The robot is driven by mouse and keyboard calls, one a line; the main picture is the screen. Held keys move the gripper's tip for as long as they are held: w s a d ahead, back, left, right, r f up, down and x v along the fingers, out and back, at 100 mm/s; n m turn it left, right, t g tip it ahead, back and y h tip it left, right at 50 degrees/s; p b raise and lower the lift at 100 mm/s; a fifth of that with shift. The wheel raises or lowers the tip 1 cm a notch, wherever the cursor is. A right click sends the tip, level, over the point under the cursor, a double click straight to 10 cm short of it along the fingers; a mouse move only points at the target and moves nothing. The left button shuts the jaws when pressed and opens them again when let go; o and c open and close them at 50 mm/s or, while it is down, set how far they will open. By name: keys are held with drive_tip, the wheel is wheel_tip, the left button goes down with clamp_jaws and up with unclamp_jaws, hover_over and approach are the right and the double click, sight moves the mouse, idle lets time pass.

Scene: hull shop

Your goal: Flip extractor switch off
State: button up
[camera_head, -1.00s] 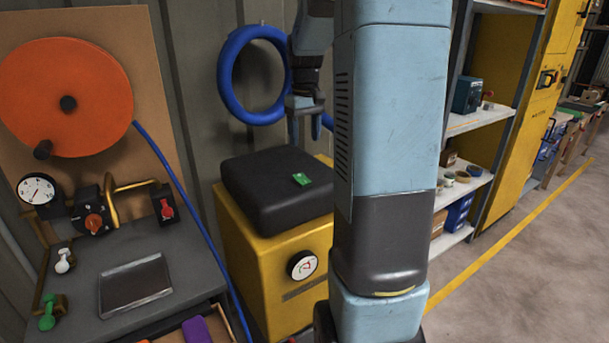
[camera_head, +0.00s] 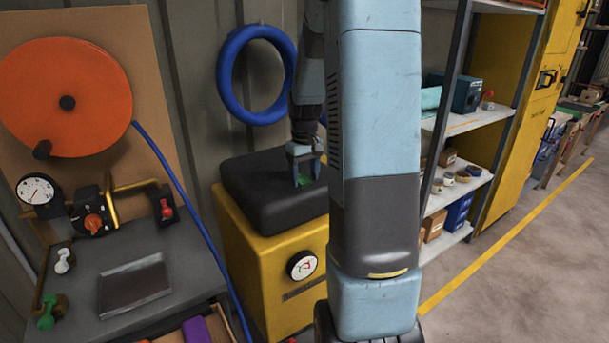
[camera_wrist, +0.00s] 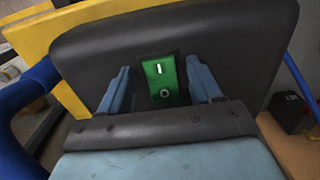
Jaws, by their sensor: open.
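The extractor switch is a green rocker (camera_wrist: 160,78) on the black top of a yellow cabinet. It has a white bar mark at its far end and a ring mark at its near end. In the head view the green switch (camera_head: 304,181) is partly hidden by my gripper (camera_head: 306,170). My gripper is open above the black top (camera_head: 250,190). In the wrist view its two blue fingers (camera_wrist: 158,88) stand on either side of the switch, with nothing between them but the switch in view behind. I cannot tell whether they touch it.
The yellow cabinet (camera_head: 255,265) carries a round gauge (camera_head: 302,265). A blue hose ring (camera_head: 226,75) hangs on the wall behind. A workbench (camera_head: 190,290) with an orange reel (camera_head: 60,75) and valves stands left. Shelves (camera_head: 470,125) stand right.

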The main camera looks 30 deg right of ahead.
drive_tip(key=shift+c, duration=0.5)
drive_tip(key=c, duration=0.9)
drive_tip(key=shift+w+r+g, duration=0.1)
drive_tip(key=shift+w+g, duration=0.15)
drive_tip(key=shift+g, duration=0.6)
drive_tip(key=shift+w+r+g, duration=0.1)
drive_tip(key=shift+w+g, duration=0.1)
drive_tip(key=shift+g, duration=0.65)
drive_tip(key=shift+c, duration=0.2)
drive_tip(key=o, duration=1)
drive_tip(key=shift+o, duration=0.2)
drive_tip(key=v, duration=1.3)
drive_tip(key=shift+r, duration=0.35)
